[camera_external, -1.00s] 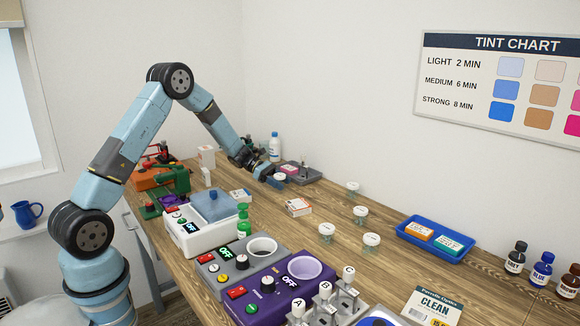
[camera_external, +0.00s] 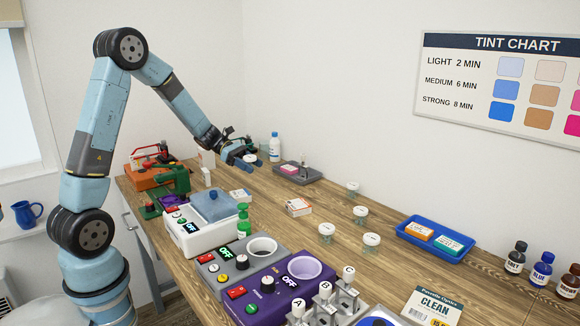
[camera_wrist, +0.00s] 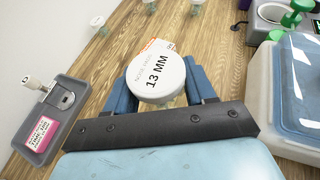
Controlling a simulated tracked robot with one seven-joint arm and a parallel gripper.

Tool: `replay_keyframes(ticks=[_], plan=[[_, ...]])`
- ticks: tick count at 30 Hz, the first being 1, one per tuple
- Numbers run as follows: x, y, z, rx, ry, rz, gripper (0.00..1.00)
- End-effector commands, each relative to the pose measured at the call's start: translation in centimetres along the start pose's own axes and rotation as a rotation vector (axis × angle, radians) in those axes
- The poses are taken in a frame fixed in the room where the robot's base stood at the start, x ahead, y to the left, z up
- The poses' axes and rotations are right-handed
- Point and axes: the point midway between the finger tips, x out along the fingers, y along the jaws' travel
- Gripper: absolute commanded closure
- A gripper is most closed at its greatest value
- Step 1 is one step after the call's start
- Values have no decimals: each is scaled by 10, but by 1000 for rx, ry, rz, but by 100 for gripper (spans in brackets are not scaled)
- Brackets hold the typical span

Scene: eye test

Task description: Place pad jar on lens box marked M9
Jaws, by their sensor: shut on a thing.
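My gripper (camera_external: 247,162) is shut on a small pad jar (camera_external: 250,158) and holds it in the air above the far part of the bench. In the wrist view the jar's white lid (camera_wrist: 156,78) reads "13 MM" and sits between the two blue fingers. One white and orange box (camera_external: 299,207) lies mid-bench. Another (camera_external: 240,195) lies beside the blue-lidded tub. A box edge (camera_wrist: 152,43) shows past the jar lid, mostly hidden by it. I cannot read M9 on any box.
Several other white-lidded jars (camera_external: 361,212) stand on the bench. A grey tray (camera_external: 312,178) with a pink label is near the wall. The blue-lidded tub (camera_external: 213,205) is nearer. A blue tray (camera_external: 420,242) holds two boxes. Bare wood lies around the mid-bench box.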

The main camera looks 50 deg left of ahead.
Motion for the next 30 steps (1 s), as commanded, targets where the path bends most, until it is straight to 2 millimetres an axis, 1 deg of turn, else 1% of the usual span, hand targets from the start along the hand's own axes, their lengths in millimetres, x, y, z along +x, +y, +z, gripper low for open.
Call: replay_keyframes(ticks=[2,5,11,15,22,27,30], plan=[[0,-4,3,4,0,-6,76],[6,-11,8,13,0,-26,76],[32,-33,27,50,-1,-114,76],[51,-53,43,79,-1,-187,76],[73,-82,63,116,-2,-283,76],[80,-92,70,129,-2,-318,76],[85,-92,71,132,-2,-327,76]])
